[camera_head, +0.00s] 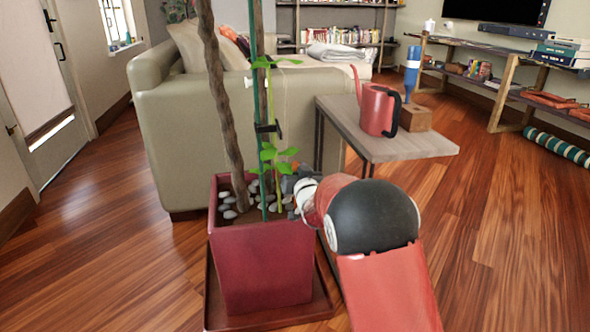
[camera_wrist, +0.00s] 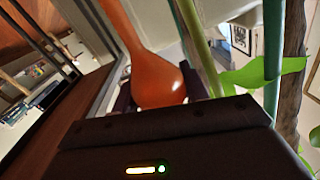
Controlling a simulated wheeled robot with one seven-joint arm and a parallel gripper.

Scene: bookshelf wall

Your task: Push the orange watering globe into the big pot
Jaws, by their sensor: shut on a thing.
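The big pot (camera_head: 262,265) is a dark red square planter with a tree trunk, green stakes and pale stones in it. My gripper (camera_head: 293,181) is at the pot's right rear rim, partly hidden by leaves and my arm. In the wrist view my gripper (camera_wrist: 158,92) is shut on the orange watering globe (camera_wrist: 155,78). The globe's rounded bulb is between the fingers and its neck runs out of the top of the frame. In the head view the globe is almost wholly hidden. I cannot tell whether its tip touches the soil.
Green leaves (camera_head: 272,156) and a stake (camera_head: 262,110) stand close to my gripper. Behind and right, a side table (camera_head: 425,145) bears a red watering can (camera_head: 377,110) and a blue bottle-like thing (camera_head: 412,67) in a wooden block. A sofa (camera_head: 165,130) stands behind the pot.

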